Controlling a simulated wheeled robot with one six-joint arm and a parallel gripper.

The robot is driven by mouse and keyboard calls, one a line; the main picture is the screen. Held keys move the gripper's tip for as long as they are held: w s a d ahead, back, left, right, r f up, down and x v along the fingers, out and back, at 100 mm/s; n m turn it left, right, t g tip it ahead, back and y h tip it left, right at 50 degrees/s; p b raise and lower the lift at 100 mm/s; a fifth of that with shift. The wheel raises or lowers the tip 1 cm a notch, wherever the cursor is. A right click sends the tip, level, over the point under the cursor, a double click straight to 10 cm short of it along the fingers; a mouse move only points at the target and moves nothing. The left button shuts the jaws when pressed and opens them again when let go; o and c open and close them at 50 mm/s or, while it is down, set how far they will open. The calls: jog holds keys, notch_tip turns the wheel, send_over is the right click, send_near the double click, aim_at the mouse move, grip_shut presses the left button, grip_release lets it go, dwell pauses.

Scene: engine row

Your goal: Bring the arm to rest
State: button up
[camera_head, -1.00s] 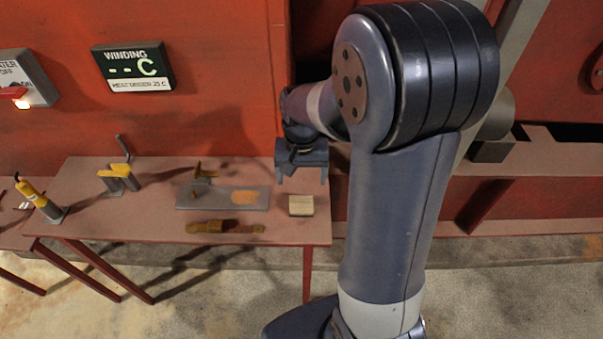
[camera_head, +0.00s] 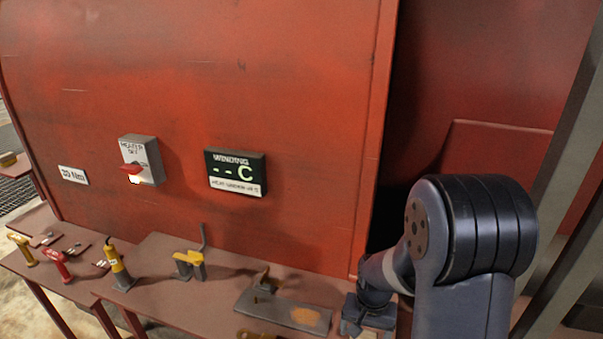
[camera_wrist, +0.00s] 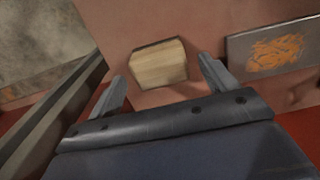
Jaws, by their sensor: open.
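My arm stands at the right of the head view, bent at its large dark elbow joint. My gripper (camera_head: 366,318) is over the right end of the bench (camera_head: 165,262), partly cut off by the lower edge of the picture. In the wrist view my gripper (camera_wrist: 162,88) is open, with its two fingers apart and nothing between them. A small wooden block (camera_wrist: 158,64) lies on the bench beyond the fingertips, apart from them.
A grey plate (camera_head: 285,312) with an orange patch lies left of my gripper. A yellow-topped stand (camera_head: 188,263) and a yellow tool (camera_head: 118,266) stand farther left. The red housing wall, with a winding display (camera_head: 236,173) and heater switch (camera_head: 141,160), rises behind the bench.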

aim_at(364, 337)
notch_tip(364, 337, down, 4)
jog(key=shift+f+b, duration=0.1)
jog(key=shift+b, duration=0.25)
jog(key=shift+r+p, duration=0.35)
jog(key=shift+r, duration=1)
